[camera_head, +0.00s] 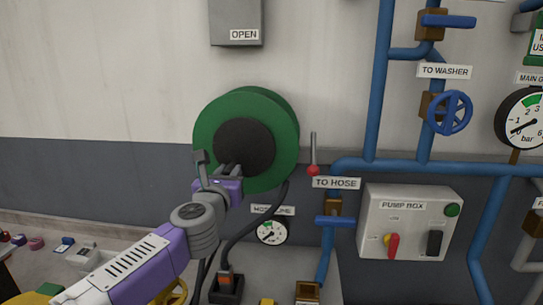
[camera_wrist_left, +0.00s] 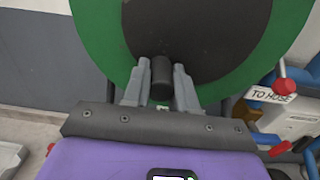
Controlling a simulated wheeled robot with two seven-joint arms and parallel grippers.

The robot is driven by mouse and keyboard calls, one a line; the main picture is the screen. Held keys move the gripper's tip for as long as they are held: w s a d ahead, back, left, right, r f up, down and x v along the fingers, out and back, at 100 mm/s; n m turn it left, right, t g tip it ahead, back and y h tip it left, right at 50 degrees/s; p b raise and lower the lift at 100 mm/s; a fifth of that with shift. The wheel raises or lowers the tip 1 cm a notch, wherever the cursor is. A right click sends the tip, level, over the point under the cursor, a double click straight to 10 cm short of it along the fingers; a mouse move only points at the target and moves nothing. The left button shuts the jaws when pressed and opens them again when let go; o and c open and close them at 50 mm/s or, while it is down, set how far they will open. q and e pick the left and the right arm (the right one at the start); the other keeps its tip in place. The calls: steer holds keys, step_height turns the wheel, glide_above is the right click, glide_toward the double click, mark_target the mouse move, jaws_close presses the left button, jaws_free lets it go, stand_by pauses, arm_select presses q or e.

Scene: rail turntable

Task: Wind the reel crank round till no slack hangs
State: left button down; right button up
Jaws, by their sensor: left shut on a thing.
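The green hose reel (camera_head: 208,122) with its dark centre disc (camera_head: 246,138) is on the wall in the middle of the head view. It fills the top of the left wrist view (camera_wrist_left: 262,55). My left gripper (camera_head: 217,167) is at the lower front of the reel. In the left wrist view its two grey fingers are shut on the dark crank handle (camera_wrist_left: 162,76), which stands between them. The rest of the crank is hard to make out against the dark disc. A dark hose (camera_head: 283,198) hangs in a curve from the reel's lower right. My right gripper is not in view.
A rod with a red knob (camera_head: 314,169) stands close right of the reel. Blue pipes (camera_head: 372,100), a pump box (camera_head: 408,222) and a gauge (camera_head: 271,232) are further right and below. A grey box (camera_head: 235,18) is above.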

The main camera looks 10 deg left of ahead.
mark_target(247, 170)
arm_select(q)
steer(key=shift+s+d+r, duration=0.1)
steer(key=shift+d+r, duration=0.1)
steer(key=shift+d, duration=0.1)
steer(key=shift+d+f+b, duration=0.25)
steer(key=shift+d+b, duration=0.1)
steer(key=shift+d, duration=0.25)
steer(key=shift+d+f, duration=0.1)
steer(key=shift+d, duration=0.65)
